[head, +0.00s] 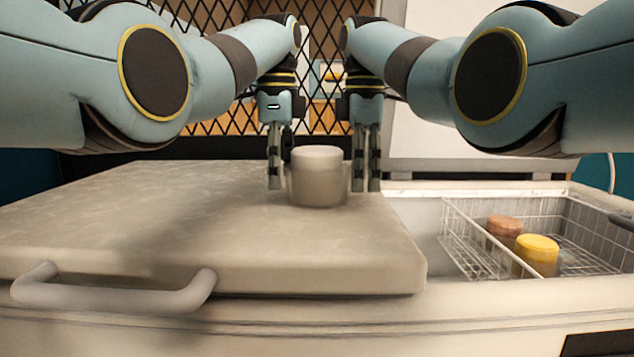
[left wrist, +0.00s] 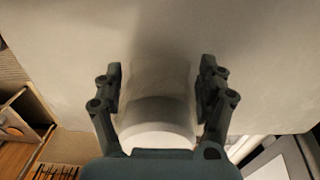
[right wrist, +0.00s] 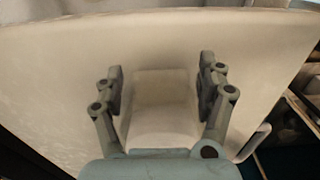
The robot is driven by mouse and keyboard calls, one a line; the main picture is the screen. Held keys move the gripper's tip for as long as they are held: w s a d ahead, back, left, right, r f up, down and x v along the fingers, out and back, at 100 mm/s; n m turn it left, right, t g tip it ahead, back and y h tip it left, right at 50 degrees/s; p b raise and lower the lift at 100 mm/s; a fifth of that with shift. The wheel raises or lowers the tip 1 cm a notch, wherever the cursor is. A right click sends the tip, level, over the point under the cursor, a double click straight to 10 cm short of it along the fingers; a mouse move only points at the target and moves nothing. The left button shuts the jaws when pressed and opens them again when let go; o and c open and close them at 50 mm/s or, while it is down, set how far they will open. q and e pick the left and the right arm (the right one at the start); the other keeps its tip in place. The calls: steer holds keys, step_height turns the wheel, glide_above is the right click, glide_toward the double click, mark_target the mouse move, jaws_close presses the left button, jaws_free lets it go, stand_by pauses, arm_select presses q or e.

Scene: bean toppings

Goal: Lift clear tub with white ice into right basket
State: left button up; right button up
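The clear tub with white contents (head: 318,178) stands upright on the closed freezer lid, near the lid's right side. My left gripper (head: 280,180) points down at the tub's left side. My right gripper (head: 367,180) points down at its right side. In the left wrist view, the tub (left wrist: 158,100) lies between two spread fingers. In the right wrist view, the tub (right wrist: 163,100) also lies between spread fingers, with gaps visible beside it. The right basket (head: 582,228) is a white wire basket in the open freezer section at the right.
A brown-topped tub (head: 503,230) and a yellow-topped tub (head: 537,255) sit in the basket, with free room behind and to their right. The freezer lid (head: 150,215) is otherwise clear. Its handle (head: 115,295) sticks out at the front left. A black mesh stands behind.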

arm_select(q)
steer(key=c, duration=1.1)
arm_select(e)
steer(key=c, duration=1)
arm_select(q)
steer(key=shift+o, duration=0.2)
arm_select(e)
steer(key=shift+c, duration=0.3)
arm_select(q)
steer(key=shift+r, duration=0.1)
arm_select(e)
steer(key=shift+r, duration=0.15)
